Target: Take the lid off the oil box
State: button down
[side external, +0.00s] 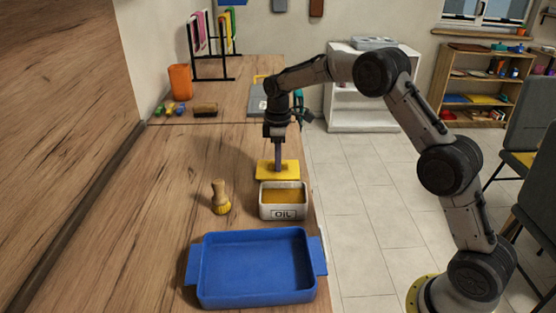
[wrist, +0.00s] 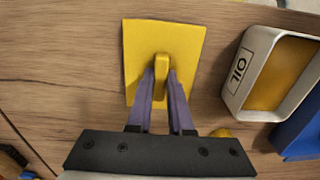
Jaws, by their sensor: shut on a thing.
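The oil box (side external: 284,205) is a small white box labelled OIL, standing uncovered on the wooden counter with amber oil showing inside. It also shows at the right of the wrist view (wrist: 238,72). The yellow lid (side external: 264,171) is a flat square just behind the box in the side view, apart from it. In the wrist view the lid (wrist: 139,50) has a raised handle in its middle. My gripper (side external: 278,163) points down over the lid, its purple fingers (wrist: 162,76) shut on the handle. Whether the lid touches the counter is hard to tell.
A blue tray (side external: 256,266) stands in front of the oil box. A wooden brush (side external: 220,197) with yellow bristles stands to its left. An orange cup (side external: 180,82), small coloured items and a rack (side external: 212,58) are farther back. Bare counter lies left of the lid.

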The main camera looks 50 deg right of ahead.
jog(key=shift+f, duration=0.45)
jog(key=c, duration=0.7)
grip_release()
jog(key=shift+c, duration=0.2)
